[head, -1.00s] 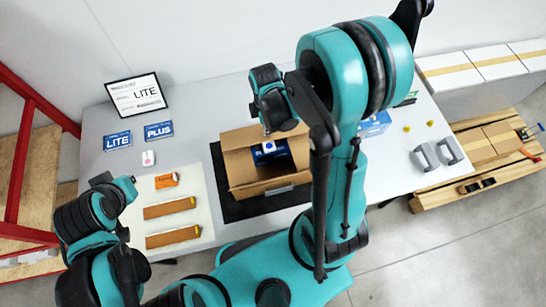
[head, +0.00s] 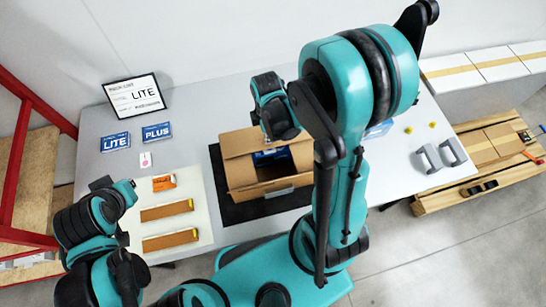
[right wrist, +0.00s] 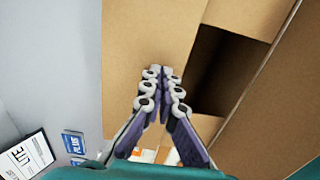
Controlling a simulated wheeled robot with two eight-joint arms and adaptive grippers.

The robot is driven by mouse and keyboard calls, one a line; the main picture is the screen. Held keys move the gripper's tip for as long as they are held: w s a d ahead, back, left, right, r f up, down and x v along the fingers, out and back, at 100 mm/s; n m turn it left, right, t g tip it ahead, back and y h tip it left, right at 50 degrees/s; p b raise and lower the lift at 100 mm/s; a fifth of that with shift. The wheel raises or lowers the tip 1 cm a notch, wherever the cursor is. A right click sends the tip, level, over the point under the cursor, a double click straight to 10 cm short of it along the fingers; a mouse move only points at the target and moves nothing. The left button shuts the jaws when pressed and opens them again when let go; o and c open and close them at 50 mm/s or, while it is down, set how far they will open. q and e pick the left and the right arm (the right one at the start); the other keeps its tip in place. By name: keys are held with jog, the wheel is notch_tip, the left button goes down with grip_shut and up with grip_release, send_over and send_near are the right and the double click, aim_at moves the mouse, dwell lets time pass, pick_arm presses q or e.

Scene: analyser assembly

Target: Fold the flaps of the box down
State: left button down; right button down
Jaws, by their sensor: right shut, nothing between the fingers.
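The open cardboard box (head: 240,174) stands on a black mat near the middle of the table. A far flap (head: 238,143) lies along its back side, and a near flap (head: 272,186) is on the front side. Something blue (head: 268,154) shows inside the dark opening. My right gripper (right wrist: 163,74) is shut and empty, its fingertips over the cardboard beside the opening (right wrist: 222,72); I cannot tell whether they touch it. In the head view, my right wrist hangs over the box's back edge and hides the fingertips.
A white mat with two brown strips (head: 167,211) and an orange pack (head: 164,182) lies left of the box. LITE (head: 115,142) and PLUS (head: 157,132) cards and a framed sign (head: 136,95) are behind. Grey handles (head: 440,157) lie at the right.

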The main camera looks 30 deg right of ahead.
jog(key=shift+f+b, duration=0.3)
jog(key=shift+f, duration=0.05)
jog(key=shift+r, duration=0.15)
dwell(0.4)
notch_tip(320, 180, up, 7)
jog(key=p, duration=0.6)
jog(key=shift+r, duration=0.2)
jog(key=shift+f, duration=0.1)
